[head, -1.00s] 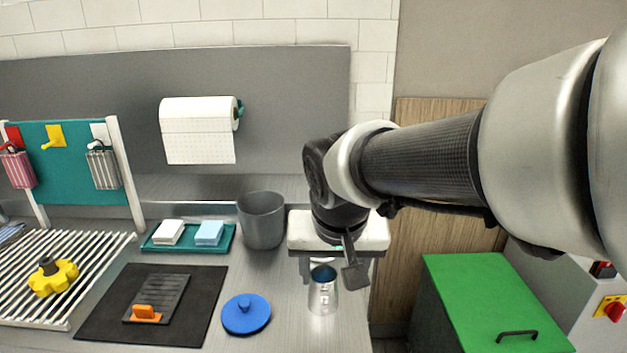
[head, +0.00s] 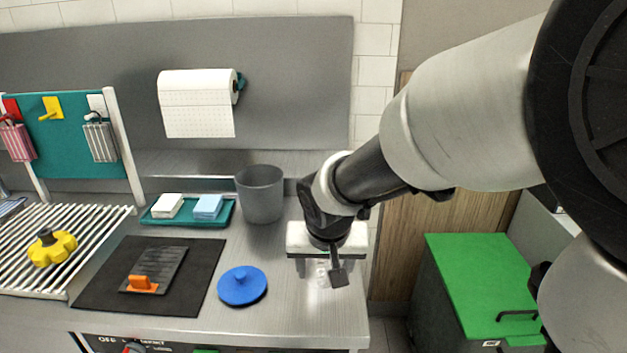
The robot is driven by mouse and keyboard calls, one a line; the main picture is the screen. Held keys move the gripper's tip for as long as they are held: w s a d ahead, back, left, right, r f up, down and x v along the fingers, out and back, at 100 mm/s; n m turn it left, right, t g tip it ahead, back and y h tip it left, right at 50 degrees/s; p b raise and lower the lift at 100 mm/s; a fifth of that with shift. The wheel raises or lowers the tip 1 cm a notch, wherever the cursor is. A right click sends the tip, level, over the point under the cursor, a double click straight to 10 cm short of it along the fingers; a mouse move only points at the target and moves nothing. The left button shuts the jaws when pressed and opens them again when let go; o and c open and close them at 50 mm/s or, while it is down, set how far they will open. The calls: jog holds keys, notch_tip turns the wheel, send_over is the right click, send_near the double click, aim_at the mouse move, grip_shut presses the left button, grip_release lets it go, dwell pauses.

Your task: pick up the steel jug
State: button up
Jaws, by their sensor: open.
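The steel jug (head: 322,277) stands on the steel counter near its right end. Only a small, pale, shiny part of it shows beneath my gripper, and the rest is hidden or blends into the counter. My gripper (head: 319,271) points down at the jug from above, with its jaws open. One dark fingertip shows at the right of the jug; the other is hard to make out. I cannot tell whether the fingers are around the jug or still above it.
A blue lid (head: 242,287) lies left of the jug, with a grey bin (head: 261,194) behind it. A black mat (head: 100,296) with a scraper-like tool lies further left. A green-topped cabinet (head: 470,275) stands right of the counter, across a gap.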

jog(key=x, duration=0.1)
jog(key=b+x, duration=0.1)
jog(key=x, duration=0.3)
jog(key=shift+s+a+f, duration=0.1)
jog(key=shift+a+f, duration=0.1)
jog(key=shift+a, duration=0.1)
grip_shut()
